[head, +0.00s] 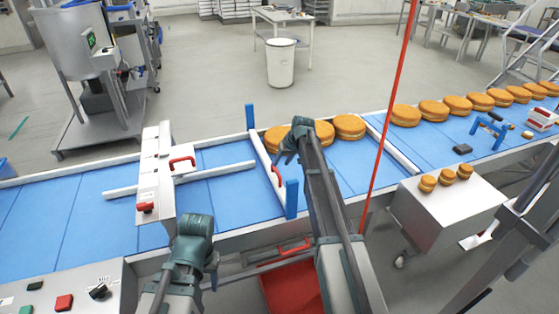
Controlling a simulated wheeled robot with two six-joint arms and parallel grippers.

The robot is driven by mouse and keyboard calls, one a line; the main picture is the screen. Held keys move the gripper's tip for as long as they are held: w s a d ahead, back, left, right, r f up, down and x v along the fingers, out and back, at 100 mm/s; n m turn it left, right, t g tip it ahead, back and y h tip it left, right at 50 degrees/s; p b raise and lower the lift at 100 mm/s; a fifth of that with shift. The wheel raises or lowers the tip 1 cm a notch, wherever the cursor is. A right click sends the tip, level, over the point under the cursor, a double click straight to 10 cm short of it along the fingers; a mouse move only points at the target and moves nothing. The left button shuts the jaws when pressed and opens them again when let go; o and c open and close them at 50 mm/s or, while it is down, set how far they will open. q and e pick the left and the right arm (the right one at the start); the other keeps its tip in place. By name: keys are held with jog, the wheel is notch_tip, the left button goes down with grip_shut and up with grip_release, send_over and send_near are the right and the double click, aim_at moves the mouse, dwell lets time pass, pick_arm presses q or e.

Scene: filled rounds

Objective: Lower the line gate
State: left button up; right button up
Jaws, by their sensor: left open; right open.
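The line gate (262,153) is a white bar with a red handle (277,173), set across the blue belt between a far blue post (250,116) and a near blue post (291,199). I cannot tell how high its lower edge stands above the belt. Several orange-brown filled rounds (349,126) lie on the belt just right of the gate, partly hidden by my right arm. My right gripper (285,156) is open, close beside the gate's handle; contact is unclear. My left gripper (212,280) is open and empty at the belt's near edge, left of the gate.
A white crossing unit (154,170) with red handles spans the belt at left. A control panel (60,295) with buttons stands at lower left. A thin red pole (385,120) rises right of my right arm. More rounds (458,104) line the belt at right. A red bin (290,288) sits below.

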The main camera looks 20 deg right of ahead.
pick_arm(q)
notch_tip(320, 180, up, 8)
jog(key=p, duration=0.6)
jog(key=shift+f, duration=0.2)
pick_arm(e)
jog(key=v, duration=0.8)
jog(key=shift+s+r, duration=0.15)
jog(key=s+a+f+n+g+b, duration=0.1)
jog(key=s+a+f+b, duration=0.15)
jog(key=s+a, duration=0.35)
jog(key=s+a+f+g+h+b, duration=0.1)
jog(key=s+a+f+b, duration=0.15)
jog(key=s+a, duration=0.35)
jog(key=s+a+f+n+g+b, duration=0.1)
jog(key=s+a+f, duration=0.3)
jog(key=s+a, duration=0.15)
pick_arm(q)
notch_tip(320, 180, down, 12)
jog(key=b, duration=0.5)
jog(key=shift+b, duration=0.3)
pick_arm(e)
jog(key=s+a+f+n+h, duration=0.1)
jog(key=s+a+f, duration=0.1)
jog(key=s, duration=0.7)
jog(key=s+a+f+g+h, duration=0.1)
jog(key=s+a+f, duration=0.2)
jog(key=s, duration=0.7)
jog(key=shift+s+a+n+g+h, duration=0.3)
jog(key=shift+a+n, duration=0.1)
jog(key=shift+a, duration=0.2)
